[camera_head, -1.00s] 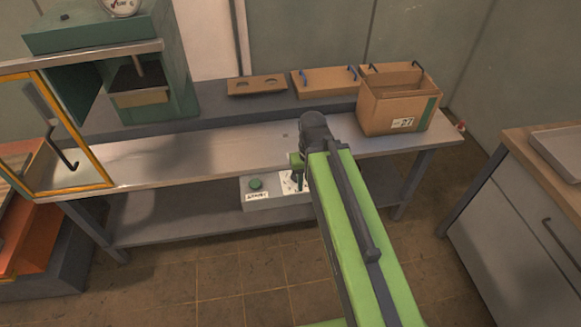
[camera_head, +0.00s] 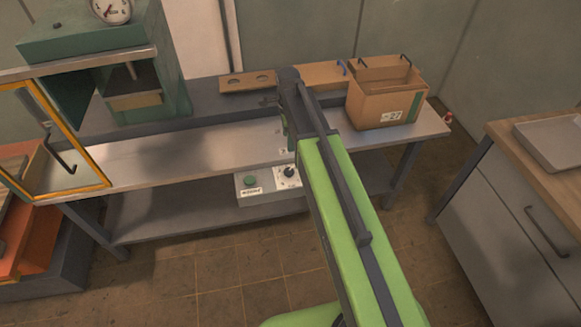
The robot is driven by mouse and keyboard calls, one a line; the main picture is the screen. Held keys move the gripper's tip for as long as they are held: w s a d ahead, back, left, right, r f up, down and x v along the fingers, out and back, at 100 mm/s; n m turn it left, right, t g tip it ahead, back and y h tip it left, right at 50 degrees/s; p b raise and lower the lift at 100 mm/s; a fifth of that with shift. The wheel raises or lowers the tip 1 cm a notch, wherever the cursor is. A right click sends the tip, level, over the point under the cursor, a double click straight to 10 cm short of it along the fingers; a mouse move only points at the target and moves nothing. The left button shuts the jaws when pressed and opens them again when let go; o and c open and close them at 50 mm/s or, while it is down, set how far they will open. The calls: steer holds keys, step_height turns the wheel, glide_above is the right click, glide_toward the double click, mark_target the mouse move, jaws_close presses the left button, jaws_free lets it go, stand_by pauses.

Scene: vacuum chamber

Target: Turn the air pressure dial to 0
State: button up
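A grey control box (camera_head: 270,189) is mounted below the front of the metal bench. Its white plate carries a dark dial knob (camera_head: 288,172), which shows clear of my arm; its exact setting is too small to read. A green button (camera_head: 250,181) sits left of the dial. My gripper (camera_head: 287,124) is at the far end of my green arm, above the dial in the picture and over the bench area. It is mostly hidden by the arm, so its fingers cannot be made out. Nothing is seen held.
A green chamber (camera_head: 75,42) with a round gauge (camera_head: 112,10) stands at left, its yellow-framed door (camera_head: 75,140) open. An open cardboard box (camera_head: 385,105) stands on the bench (camera_head: 200,150) at right. A cabinet (camera_head: 510,200) stands at far right. The floor in front is clear.

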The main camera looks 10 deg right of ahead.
mark_target(289, 171)
step_height(289, 171, down, 18)
steer(key=b, duration=1.7)
steer(key=shift+r, duration=0.3)
